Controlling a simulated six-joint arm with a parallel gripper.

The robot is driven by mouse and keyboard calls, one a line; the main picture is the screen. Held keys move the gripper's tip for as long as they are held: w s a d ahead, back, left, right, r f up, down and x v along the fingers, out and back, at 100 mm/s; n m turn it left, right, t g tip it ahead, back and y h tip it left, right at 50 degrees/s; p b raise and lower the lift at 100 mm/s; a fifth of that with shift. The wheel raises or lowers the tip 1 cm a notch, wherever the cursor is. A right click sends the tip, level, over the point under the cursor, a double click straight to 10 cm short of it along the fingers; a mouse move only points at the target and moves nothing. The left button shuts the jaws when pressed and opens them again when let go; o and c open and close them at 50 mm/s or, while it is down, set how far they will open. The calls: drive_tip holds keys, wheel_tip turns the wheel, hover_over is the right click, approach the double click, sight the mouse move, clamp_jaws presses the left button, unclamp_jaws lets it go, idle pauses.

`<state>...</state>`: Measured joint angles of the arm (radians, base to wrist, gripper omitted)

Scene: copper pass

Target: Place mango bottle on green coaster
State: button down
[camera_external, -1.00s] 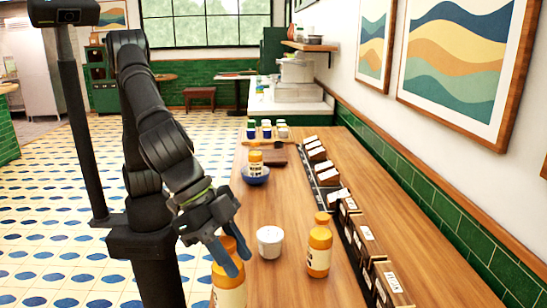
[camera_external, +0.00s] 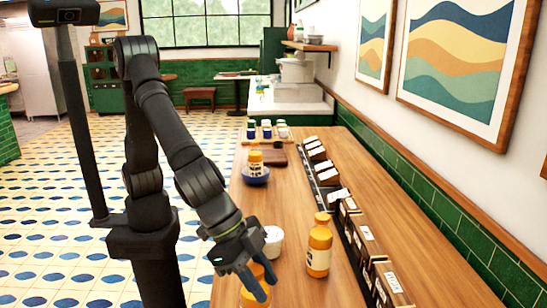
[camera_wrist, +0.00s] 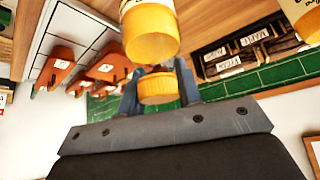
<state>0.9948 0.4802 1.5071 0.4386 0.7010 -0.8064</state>
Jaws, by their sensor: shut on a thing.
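My gripper (camera_external: 266,287) is shut on an orange bottle (camera_external: 252,299) at the near left edge of the counter. In the wrist view my gripper (camera_wrist: 157,88) has its fingers either side of the orange cap, and the bottle's body (camera_wrist: 150,38) shows above it. The base of this bottle is cut off, so I cannot tell whether it touches the counter. A second orange bottle (camera_external: 319,247) stands upright to the right. A third orange bottle (camera_external: 255,160) stands at the blue bowl farther back. The labels are too small to read. No green coaster can be made out.
A white cup (camera_external: 273,241) stands just behind my gripper, partly hidden by it. A row of labelled boxes (camera_external: 349,212) runs along the right. The blue bowl (camera_external: 256,179), a wooden board (camera_external: 272,157) and several small jars (camera_external: 266,131) are farther back. The mid-counter is clear.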

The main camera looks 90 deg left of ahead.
drive_tip(key=c, duration=1)
unclamp_jaws()
drive_tip(key=shift+f, duration=0.1)
drive_tip(key=shift+s+r, duration=0.1)
drive_tip(key=shift+r, duration=0.25)
drive_tip(key=v, duration=1.1)
drive_tip(key=shift+s+a+r, duration=0.15)
drive_tip(key=shift+a+r, duration=0.05)
drive_tip(key=shift+r, duration=0.1)
